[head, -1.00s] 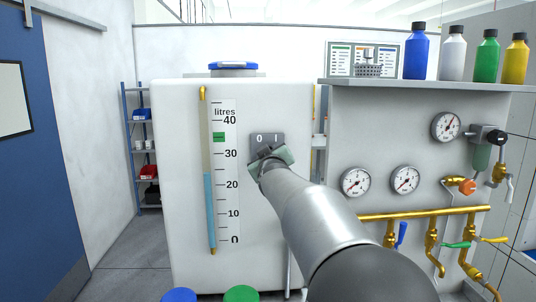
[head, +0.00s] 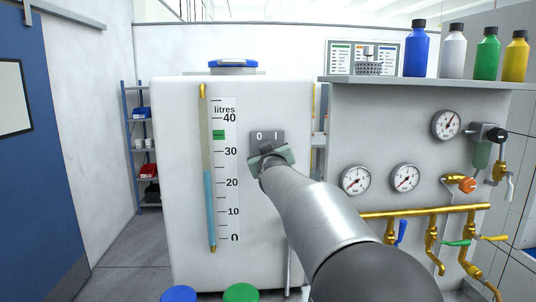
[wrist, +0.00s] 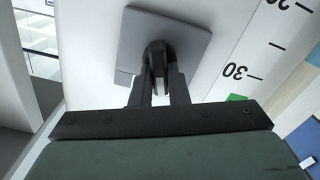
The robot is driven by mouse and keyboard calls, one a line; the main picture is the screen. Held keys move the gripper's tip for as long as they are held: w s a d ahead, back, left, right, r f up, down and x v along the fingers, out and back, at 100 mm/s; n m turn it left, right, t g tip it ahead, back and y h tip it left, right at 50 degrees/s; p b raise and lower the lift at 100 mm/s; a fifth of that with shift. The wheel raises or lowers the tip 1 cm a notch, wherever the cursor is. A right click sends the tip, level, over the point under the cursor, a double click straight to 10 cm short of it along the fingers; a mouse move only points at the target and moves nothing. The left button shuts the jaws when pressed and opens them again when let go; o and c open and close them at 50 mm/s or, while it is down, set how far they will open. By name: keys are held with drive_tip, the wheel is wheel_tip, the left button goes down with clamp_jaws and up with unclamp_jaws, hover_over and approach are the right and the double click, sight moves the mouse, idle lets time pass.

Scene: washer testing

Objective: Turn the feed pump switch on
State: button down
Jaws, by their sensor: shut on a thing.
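The feed pump switch is a grey plate (head: 267,136) marked 0 and I, on the front of the white tank (head: 180,130). In the wrist view the plate (wrist: 190,45) appears tilted, with a dark knob (wrist: 158,50) standing out from it. My gripper (wrist: 158,85) has its two dark fingers on either side of the knob and is shut on it. In the head view my gripper (head: 268,155) covers the lower part of the plate, so the knob's exact pointing direction is hard to tell.
A level gauge (head: 208,190) with a litre scale is just left of the switch. To the right are dial gauges (head: 405,178), a brass pipe (head: 420,212) with valves, and a shelf (head: 430,82) with bottles. Blue (head: 179,294) and green (head: 241,292) round tops show at the bottom edge.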

drive_tip(key=m, duration=0.3)
drive_tip(key=m+b, duration=0.1)
drive_tip(key=m, duration=0.6)
drive_tip(key=shift+d+b, duration=0.3)
idle(0.4)
drive_tip(key=c, duration=1.4)
unclamp_jaws()
drive_tip(key=shift+s, duration=0.1)
drive_tip(key=s+d+b, duration=0.1)
drive_tip(key=s+d, duration=0.2)
drive_tip(key=s, duration=1.4)
